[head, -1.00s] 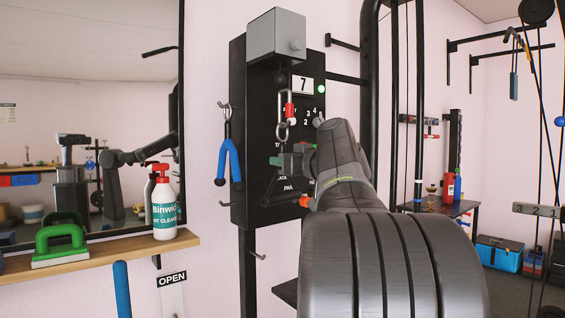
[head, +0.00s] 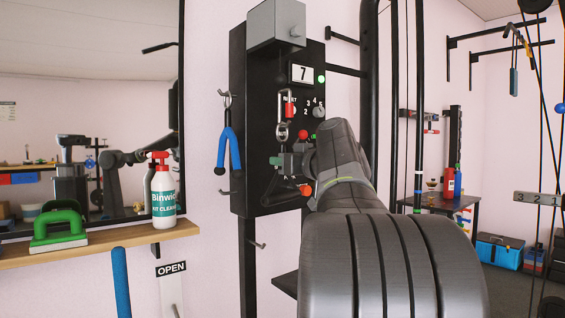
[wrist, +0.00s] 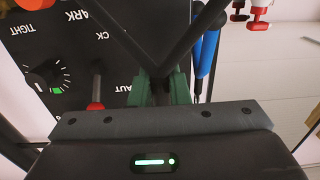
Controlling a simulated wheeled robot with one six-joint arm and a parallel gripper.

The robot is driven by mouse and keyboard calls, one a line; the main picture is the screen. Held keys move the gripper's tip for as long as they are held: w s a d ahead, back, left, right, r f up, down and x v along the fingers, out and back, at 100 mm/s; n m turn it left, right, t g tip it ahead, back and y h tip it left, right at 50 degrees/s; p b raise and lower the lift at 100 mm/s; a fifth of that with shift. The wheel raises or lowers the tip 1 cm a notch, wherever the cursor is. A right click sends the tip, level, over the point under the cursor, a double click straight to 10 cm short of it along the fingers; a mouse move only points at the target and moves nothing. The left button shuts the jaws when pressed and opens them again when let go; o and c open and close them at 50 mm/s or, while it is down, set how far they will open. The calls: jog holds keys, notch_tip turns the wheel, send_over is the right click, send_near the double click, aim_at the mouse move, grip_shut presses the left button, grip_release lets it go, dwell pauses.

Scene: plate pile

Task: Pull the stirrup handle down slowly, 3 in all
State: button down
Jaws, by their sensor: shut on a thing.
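The black stirrup handle shows as dark sloping sides (wrist: 190,42) in the wrist view, meeting at my gripper. My gripper (head: 288,161) is shut on it in front of the black panel (head: 255,120); its green fingers also show in the wrist view (wrist: 160,92). Above the gripper, a metal clip and ring (head: 283,132) with a red piece hang below the grey box (head: 276,24). Much of the handle is hidden by my gripper and arm. The counter (head: 302,73) on the panel reads 7, with a green lamp (head: 321,79) lit beside it.
Knobs (head: 319,112) and a red-tipped lever (head: 305,190) sit on the panel close to my gripper. Blue-handled pliers (head: 229,150) hang at its left. A shelf (head: 100,243) with a spray bottle (head: 163,190) stands further left. A black upright post (head: 369,80) is at the right.

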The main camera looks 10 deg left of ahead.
jog(key=shift+f, duration=0.25)
jog(key=shift+f+b, duration=1.1)
jog(key=shift+b, duration=0.15)
jog(key=shift+f, duration=0.1)
notch_tip(320, 180, down, 2)
jog(key=b, duration=0.2)
jog(key=shift+f+b, duration=0.15)
jog(key=shift+b, duration=0.2)
jog(key=shift+f+b, duration=0.7)
jog(key=shift+f, duration=0.4)
